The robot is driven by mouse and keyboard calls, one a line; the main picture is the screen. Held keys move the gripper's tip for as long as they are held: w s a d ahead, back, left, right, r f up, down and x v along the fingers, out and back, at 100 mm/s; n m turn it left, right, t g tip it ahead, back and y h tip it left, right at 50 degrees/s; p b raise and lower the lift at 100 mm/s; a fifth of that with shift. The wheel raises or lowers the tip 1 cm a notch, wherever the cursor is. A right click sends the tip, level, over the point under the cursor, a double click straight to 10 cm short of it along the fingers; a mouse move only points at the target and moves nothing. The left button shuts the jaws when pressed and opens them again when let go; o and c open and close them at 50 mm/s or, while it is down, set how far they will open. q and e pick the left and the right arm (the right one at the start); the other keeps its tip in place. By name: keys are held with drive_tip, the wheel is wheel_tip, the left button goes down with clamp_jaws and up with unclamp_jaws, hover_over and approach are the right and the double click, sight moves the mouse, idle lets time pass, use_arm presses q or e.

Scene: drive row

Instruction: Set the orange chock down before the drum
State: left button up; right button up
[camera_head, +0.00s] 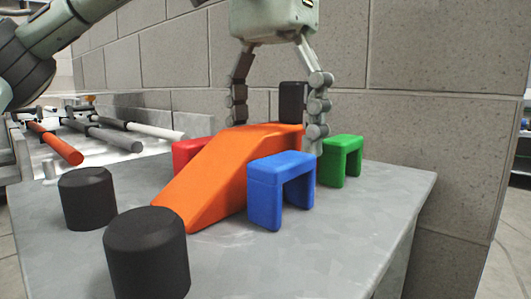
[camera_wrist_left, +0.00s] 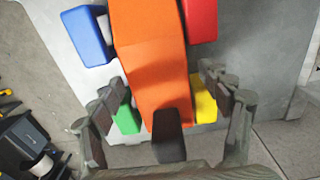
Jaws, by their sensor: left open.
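A big orange wedge-shaped chock (camera_head: 225,170) stands on the grey tabletop, its low end toward the front left. It also shows in the left wrist view (camera_wrist_left: 155,60). A dark upright piece (camera_head: 292,100) stands at its high end; I cannot tell whether it is part of the chock. Two black drums, a farther one (camera_head: 88,198) and a nearer one (camera_head: 147,252), stand upright left of the chock, apart from it. My left gripper (camera_head: 278,127) is open over the chock's high end, its fingers on either side. My right gripper is out of view.
Blue (camera_head: 281,185), green (camera_head: 341,158) and red (camera_head: 190,151) arch blocks stand close around the chock. A yellow block (camera_wrist_left: 203,98) shows in the left wrist view. A block wall (camera_head: 430,130) rises behind. The tabletop's front right (camera_head: 330,240) is clear.

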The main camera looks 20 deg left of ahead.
sight(273, 127)
use_arm(q)
drive_tip(key=shift+c, duration=0.4)
drive_tip(key=c, duration=1.7)
drive_tip(key=shift+r, duration=0.55)
wheel_tip(273, 127, up, 3)
drive_tip(key=shift+r, duration=0.2)
drive_tip(key=s+a+r, duration=0.3)
drive_tip(key=s+r, duration=0.3)
drive_tip(key=s, duration=0.5)
drive_tip(key=shift+a+r, duration=0.15)
drive_tip(key=shift+r, duration=0.05)
drive_tip(key=shift+s, duration=0.15)
